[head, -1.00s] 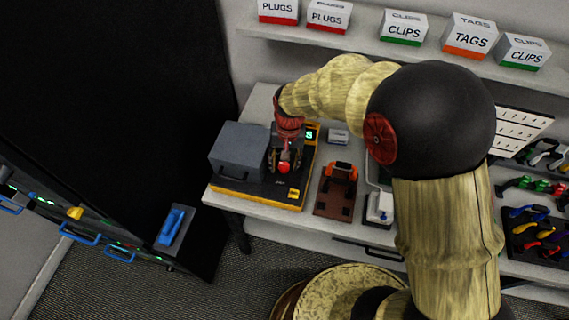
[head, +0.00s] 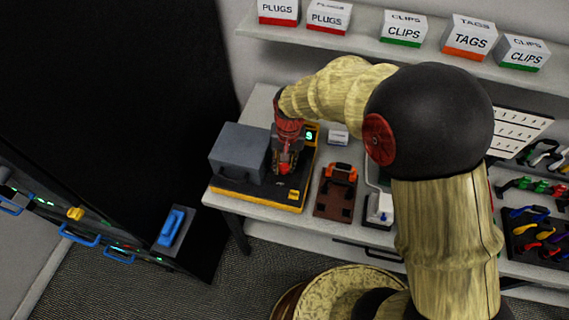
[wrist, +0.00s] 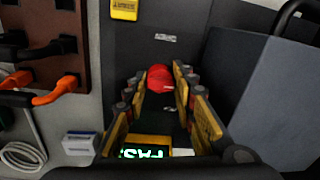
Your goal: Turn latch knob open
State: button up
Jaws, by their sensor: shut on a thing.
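The red latch knob (wrist: 160,78) shows between the fingertips in the wrist view. In the head view a little of the red knob (head: 284,169) shows below my gripper (head: 285,164). My gripper (wrist: 161,82) is shut on the knob, one yellow-and-dark finger on each side. The knob sits on a black and yellow tester base (head: 250,196). A grey box-shaped part (head: 238,150) stands on the base, left of the gripper in the head view. A display (wrist: 147,153) with green lettering lies below the knob in the wrist view. The fingers hide part of the knob.
The grey part (wrist: 270,90) stands close to the fingers, at right in the wrist view. A brown board with orange plugs (head: 337,190) and a small white box (head: 338,135) lie right of the tester. A black cabinet (head: 110,100) is at left. A shelf (head: 370,40) holds labelled boxes.

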jog(key=shift+c, duration=0.7)
jog(key=shift+n, duration=0.3)
jog(key=n+p, duration=0.1)
jog(key=n, duration=0.2)
jog(key=shift+r+n+p, duration=0.1)
jog(key=shift+n+p, duration=0.2)
jog(key=shift+p, duration=0.1)
jog(key=n+p, duration=0.1)
jog(key=n, duration=0.3)
jog(key=shift+w+n, duration=0.1)
jog(key=shift+n, duration=0.2)
jog(key=n+p, duration=0.1)
jog(key=n, duration=0.3)
jog(key=shift+g, duration=0.3)
jog(key=n+p, duration=0.1)
jog(key=n, duration=0.4)
jog(key=shift+w, duration=0.1)
jog(key=shift+h, duration=0.3)
jog(key=o, duration=1)
